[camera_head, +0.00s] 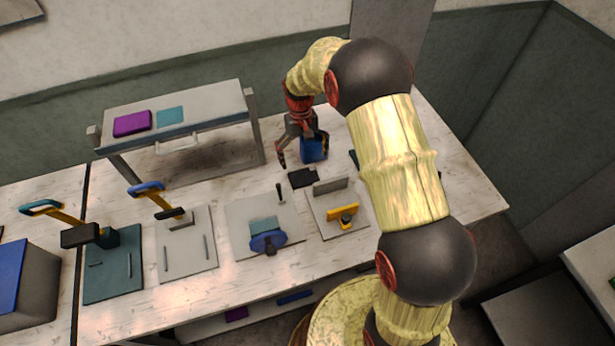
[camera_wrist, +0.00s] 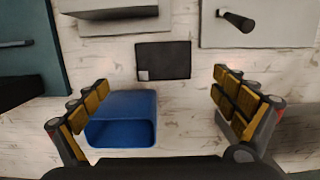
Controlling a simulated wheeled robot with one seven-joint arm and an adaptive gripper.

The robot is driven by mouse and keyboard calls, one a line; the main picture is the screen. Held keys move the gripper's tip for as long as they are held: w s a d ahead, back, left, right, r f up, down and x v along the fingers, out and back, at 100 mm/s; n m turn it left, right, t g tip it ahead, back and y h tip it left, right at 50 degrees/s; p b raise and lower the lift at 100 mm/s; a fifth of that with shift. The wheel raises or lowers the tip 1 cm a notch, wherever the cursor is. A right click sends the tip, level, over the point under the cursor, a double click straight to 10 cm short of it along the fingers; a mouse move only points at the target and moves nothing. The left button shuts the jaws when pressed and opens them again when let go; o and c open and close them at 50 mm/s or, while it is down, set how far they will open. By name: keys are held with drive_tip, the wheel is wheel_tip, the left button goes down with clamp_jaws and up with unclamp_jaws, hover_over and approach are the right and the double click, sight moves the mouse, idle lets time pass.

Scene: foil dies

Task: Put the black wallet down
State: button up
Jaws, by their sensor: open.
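The black wallet (camera_head: 302,178) lies flat on the white wooden table, and no finger touches it. In the wrist view the black wallet (camera_wrist: 164,61) is ahead of the fingers, with a small grey patch at its lower left corner. My gripper (camera_head: 302,158) is open above the table, just behind the wallet in the head view. In the wrist view my gripper (camera_wrist: 162,106) has its fingers wide apart with nothing between the pads except the table and part of a blue box below. The blue box (camera_head: 314,149) stands beside the gripper; it also shows in the wrist view (camera_wrist: 124,120) near the left finger.
A raised shelf (camera_head: 205,107) at the back left bears a purple block (camera_head: 132,123) and a teal piece (camera_head: 170,115). Some table around the wallet is bare.

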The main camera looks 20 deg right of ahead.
sight(304, 176)
drive_tip(key=f, duration=0.5)
drive_tip(key=s+f, duration=0.1)
drive_tip(key=f, duration=0.1)
drive_tip(key=shift+a+f+b, duration=0.15)
drive_tip(key=shift+a+b, duration=0.15)
drive_tip(key=shift+b, duration=0.1)
drive_tip(key=shift+c, duration=0.4)
drive_tip(key=c, duration=1.3)
